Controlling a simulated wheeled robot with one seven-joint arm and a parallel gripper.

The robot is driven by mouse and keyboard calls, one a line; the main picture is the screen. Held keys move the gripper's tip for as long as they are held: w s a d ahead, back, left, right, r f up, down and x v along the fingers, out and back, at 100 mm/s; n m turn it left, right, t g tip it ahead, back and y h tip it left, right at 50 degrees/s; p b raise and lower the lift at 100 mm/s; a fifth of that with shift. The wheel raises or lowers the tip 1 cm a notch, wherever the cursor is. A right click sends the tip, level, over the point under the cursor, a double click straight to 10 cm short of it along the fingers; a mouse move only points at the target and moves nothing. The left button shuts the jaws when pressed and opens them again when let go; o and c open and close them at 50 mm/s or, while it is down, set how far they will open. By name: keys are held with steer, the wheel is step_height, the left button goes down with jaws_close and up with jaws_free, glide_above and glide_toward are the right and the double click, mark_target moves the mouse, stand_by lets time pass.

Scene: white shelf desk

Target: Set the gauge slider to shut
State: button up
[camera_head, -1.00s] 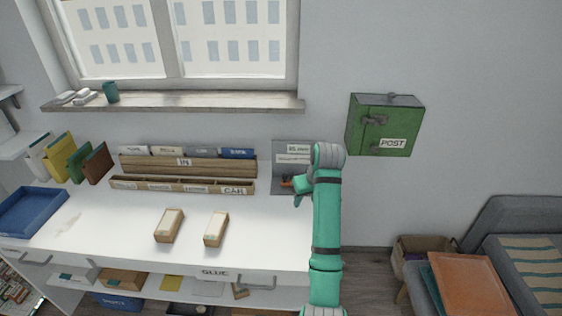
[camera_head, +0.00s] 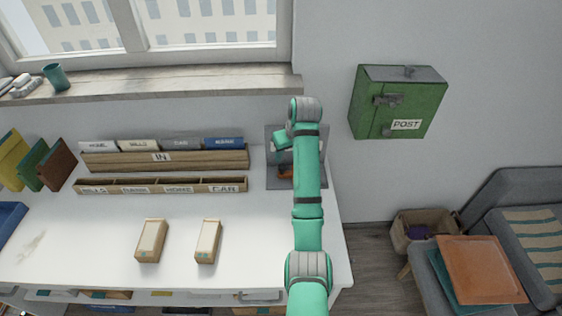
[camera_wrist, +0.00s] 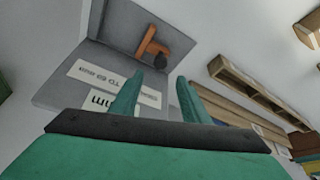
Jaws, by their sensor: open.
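The gauge (camera_head: 272,178) is a grey plate at the back right of the white desk, partly hidden by my arm. Its orange slider (camera_head: 286,173) shows low on it. In the wrist view the gauge (camera_wrist: 112,35) appears upside down, with white printed labels (camera_wrist: 100,80) and the orange slider (camera_wrist: 150,42) with a dark knob beside it. My gripper (camera_wrist: 157,92) is open and empty, its two teal fingers in front of the labels and apart from the slider in the picture. In the head view my arm hides the fingertips.
A wooden IN rack (camera_head: 165,158) and a lower divided tray (camera_head: 160,185) stand left of the gauge. Two small boxes (camera_head: 151,241) (camera_head: 208,241) lie on the desk. A green POST box (camera_head: 398,102) hangs on the wall to the right. The front desk top is mostly clear.

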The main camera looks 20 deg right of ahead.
mark_target(282, 166)
steer(key=x, duration=0.8)
steer(key=shift+f, duration=0.4)
jaws_close()
